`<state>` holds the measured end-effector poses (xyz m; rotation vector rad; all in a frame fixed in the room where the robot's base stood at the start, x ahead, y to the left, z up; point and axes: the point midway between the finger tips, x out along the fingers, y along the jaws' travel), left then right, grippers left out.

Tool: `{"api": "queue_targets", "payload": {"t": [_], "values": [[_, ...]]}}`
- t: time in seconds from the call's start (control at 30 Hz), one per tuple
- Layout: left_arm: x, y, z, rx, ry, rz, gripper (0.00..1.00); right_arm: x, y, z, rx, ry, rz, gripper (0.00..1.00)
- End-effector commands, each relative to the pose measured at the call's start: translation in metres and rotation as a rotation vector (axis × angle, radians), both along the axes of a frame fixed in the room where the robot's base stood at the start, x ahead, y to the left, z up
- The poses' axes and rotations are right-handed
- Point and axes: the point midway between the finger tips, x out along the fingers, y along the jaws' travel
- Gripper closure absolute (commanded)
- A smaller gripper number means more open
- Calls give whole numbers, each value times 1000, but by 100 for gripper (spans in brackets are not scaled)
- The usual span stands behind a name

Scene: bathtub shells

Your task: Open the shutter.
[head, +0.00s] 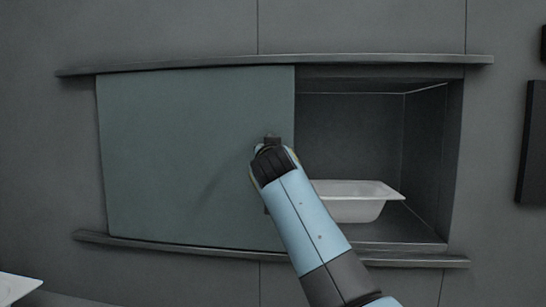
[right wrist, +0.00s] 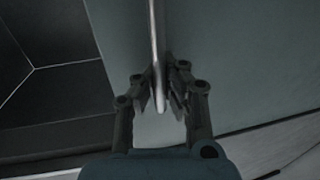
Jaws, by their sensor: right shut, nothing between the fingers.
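The shutter (head: 180,150) is a flat grey-green sliding panel between an upper rail (head: 400,60) and a lower rail (head: 370,258). It covers the left part of the opening, and the right part of the recess (head: 350,125) is uncovered. My right gripper (head: 270,146) is at the shutter's right edge, over its handle, most of which it hides. In the right wrist view, the thin pale handle bar (right wrist: 157,60) runs down to my right gripper's fingertips (right wrist: 162,98). The fingers are shut with nothing gripped, close by the bar; whether they touch it is unclear. My left gripper is out of view.
A white bathtub shell (head: 350,190) sits inside the recess, behind my right arm. Part of another white shell (head: 15,286) shows at the lower left corner. A dark panel (head: 533,145) is on the wall at far right.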

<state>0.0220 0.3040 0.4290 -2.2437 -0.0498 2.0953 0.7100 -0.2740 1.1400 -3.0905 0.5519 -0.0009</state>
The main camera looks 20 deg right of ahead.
Motion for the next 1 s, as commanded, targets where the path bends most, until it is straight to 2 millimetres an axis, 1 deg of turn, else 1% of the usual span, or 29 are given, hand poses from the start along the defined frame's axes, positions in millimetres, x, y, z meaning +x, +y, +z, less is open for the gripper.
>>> {"api": "queue_targets", "payload": {"t": [0.03, 0.13, 0.4, 0.63, 0.73, 0.87, 1.0], "values": [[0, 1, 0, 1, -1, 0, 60, 0, 1, -5, 7, 9, 1, 100], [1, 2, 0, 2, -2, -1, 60, 0, 1, -5, 7, 9, 1, 100], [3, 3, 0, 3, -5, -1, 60, 0, 0, -3, 3, 5, 0, 66], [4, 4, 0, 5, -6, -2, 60, 0, 0, -1, 2, 2, 0, 66], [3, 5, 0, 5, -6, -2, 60, 0, 0, 5, 2, 0, -1, 66], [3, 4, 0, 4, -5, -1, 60, 0, 0, 25, 3, -3, 0, 66], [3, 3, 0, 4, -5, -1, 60, 0, 0, 55, 3, -2, 1, 66]]}}
